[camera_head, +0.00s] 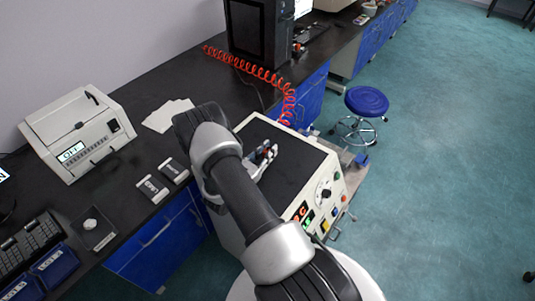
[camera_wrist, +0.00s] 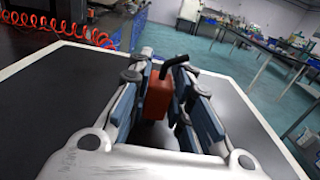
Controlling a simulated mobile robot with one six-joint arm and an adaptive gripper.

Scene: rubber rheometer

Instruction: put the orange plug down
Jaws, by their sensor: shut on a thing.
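The orange plug (camera_wrist: 158,97) is red-orange with a black curved tip. In the wrist view it stands between the two finger pads of my gripper (camera_wrist: 160,100), which is shut on it. In the head view my gripper (camera_head: 266,156) is over the black top (camera_head: 290,165) of the white rheometer, and only a small red spot of the plug shows there. My arm hides part of the machine's left side. I cannot tell whether the plug touches the black top.
The rheometer's front panel (camera_head: 325,195) has a dial, lit displays and buttons. A coiled red hose (camera_head: 250,68) runs behind it. A white instrument (camera_head: 80,132) and small boxes stand on the dark bench at left. A blue stool (camera_head: 366,101) is beyond. Much of the black top is clear.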

